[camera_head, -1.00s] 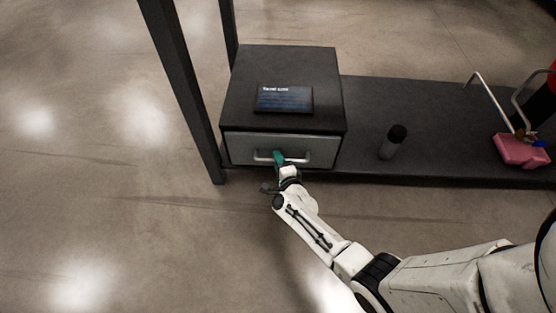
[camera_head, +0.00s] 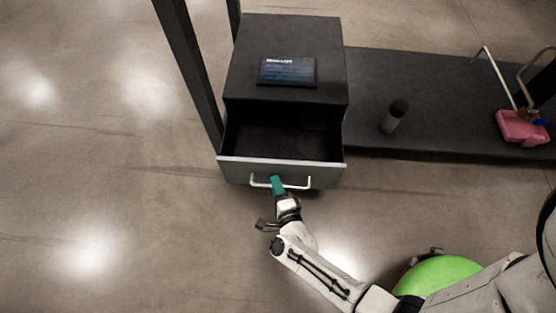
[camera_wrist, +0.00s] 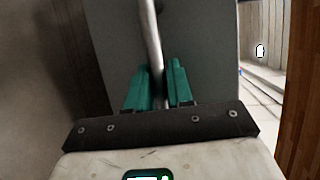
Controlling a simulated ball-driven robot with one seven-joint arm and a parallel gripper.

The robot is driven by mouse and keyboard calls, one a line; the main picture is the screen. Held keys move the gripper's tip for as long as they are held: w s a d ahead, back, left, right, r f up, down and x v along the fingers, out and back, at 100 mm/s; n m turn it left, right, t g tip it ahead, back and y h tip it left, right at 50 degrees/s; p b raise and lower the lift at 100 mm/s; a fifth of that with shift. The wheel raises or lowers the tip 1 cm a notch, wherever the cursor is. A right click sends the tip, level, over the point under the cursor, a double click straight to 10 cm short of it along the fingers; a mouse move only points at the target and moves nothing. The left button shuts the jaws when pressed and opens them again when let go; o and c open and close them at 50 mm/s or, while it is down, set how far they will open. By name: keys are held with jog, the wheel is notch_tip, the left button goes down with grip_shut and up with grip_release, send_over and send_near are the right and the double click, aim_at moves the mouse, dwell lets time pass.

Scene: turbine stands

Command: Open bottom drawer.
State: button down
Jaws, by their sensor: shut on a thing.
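The bottom drawer (camera_head: 235,172) is pulled well out of the dark cabinet (camera_head: 300,32), and its dark inside shows. It has a pale front edge and a metal bar handle (camera_head: 298,186). My gripper (camera_head: 278,185) is at the middle of the handle, its teal fingers shut on the bar. In the wrist view, the handle (camera_wrist: 151,40) runs between the two teal fingers of my gripper (camera_wrist: 157,85), with the grey drawer front (camera_wrist: 205,45) behind it. The drawer looks empty, though its front part is hidden by the front panel.
A dark sign (camera_head: 288,72) lies on the cabinet top. A dark bottle (camera_head: 394,117) stands on the low shelf (camera_head: 440,90) to the right. A pink object (camera_head: 522,128) is farther right. A dark post (camera_head: 190,65) stands at the left. The floor at left is clear.

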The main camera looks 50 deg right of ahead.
jog(key=s+a, duration=0.5)
jog(key=a, duration=0.1)
jog(key=shift+a, duration=0.35)
jog(key=c, duration=1.4)
grip_release()
jog(key=shift+s, duration=0.15)
jog(key=p+v, duration=0.1)
jog(key=v, duration=0.9)
jog(key=shift+s+a+r+p, duration=0.1)
jog(key=shift+s+a+p, duration=0.15)
jog(key=shift+p, duration=0.1)
